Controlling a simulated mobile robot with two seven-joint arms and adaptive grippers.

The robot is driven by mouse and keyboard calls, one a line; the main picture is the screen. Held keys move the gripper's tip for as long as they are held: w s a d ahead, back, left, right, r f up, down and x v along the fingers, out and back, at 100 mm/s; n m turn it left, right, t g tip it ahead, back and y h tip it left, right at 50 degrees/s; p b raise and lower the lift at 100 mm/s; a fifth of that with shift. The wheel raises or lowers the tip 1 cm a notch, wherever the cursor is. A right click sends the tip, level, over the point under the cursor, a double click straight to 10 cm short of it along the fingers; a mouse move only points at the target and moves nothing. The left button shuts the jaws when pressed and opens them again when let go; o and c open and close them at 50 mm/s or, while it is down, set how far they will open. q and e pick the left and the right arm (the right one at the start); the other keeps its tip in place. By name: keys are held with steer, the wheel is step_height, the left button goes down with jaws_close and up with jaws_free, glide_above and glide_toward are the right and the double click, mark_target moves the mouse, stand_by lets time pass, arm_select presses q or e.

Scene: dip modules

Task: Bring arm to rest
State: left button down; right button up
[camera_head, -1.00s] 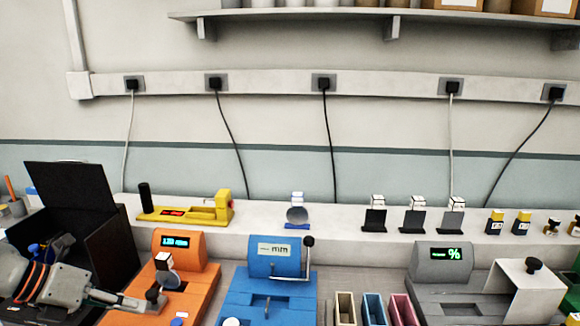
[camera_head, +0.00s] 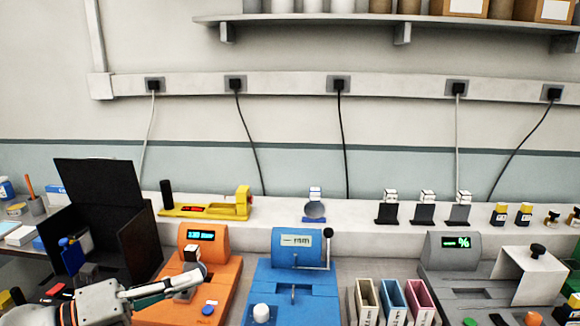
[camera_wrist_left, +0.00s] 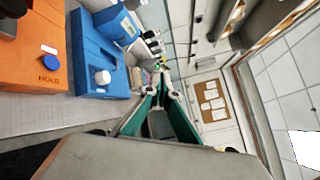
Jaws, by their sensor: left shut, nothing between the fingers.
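My left arm comes in from the lower left in the head view. Its gripper (camera_head: 192,280) is shut and empty, in front of the orange device (camera_head: 222,282). It partly covers a small white-topped piece (camera_head: 191,253) at that device; I cannot tell whether they touch. In the left wrist view the gripper (camera_wrist_left: 163,82) shows green-sided fingers pointing away from the camera. The orange device (camera_wrist_left: 38,50) and the blue device (camera_wrist_left: 92,55) are to their left there. My right gripper is not in view.
A black open box (camera_head: 141,248) stands beside the left arm. The blue device (camera_head: 268,292), coloured slots (camera_head: 367,302) and a grey device (camera_head: 452,268) are to the right. A yellow fixture (camera_head: 205,208) and several small pieces stand on the back ledge (camera_head: 355,215).

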arm_select(q)
steer(key=w+a+r+n+t+y, duration=0.25)
steer(key=a+n+t+y, duration=0.65)
steer(key=n, duration=0.5)
steer(key=s+a+f+n+g+y, duration=0.25)
steer(key=a+f+n+y, duration=0.35)
steer(key=f+n+y, duration=0.4)
steer(key=s+a+f+n+g, duration=0.1)
steer(key=s+f+n+g, duration=0.1)
steer(key=s+f+g, duration=0.55)
steer(key=s+a+f+n+g, duration=0.2)
steer(key=s+f, duration=0.8)
steer(key=f, duration=0.2)
steer(key=w+d+f+n+t+h, duration=0.2)
steer(key=d+f+h, duration=0.5)
steer(key=d+f, duration=0.7)
steer(key=d+t, duration=0.1)
steer(key=d, duration=0.1)
steer(key=shift+w+d+n+t, duration=0.15)
steer(key=shift+d+n+t, duration=0.15)
steer(key=shift+d, duration=0.05)
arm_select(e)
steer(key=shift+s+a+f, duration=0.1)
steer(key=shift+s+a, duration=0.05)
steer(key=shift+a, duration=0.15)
arm_select(q)
steer(key=shift+r, duration=0.15)
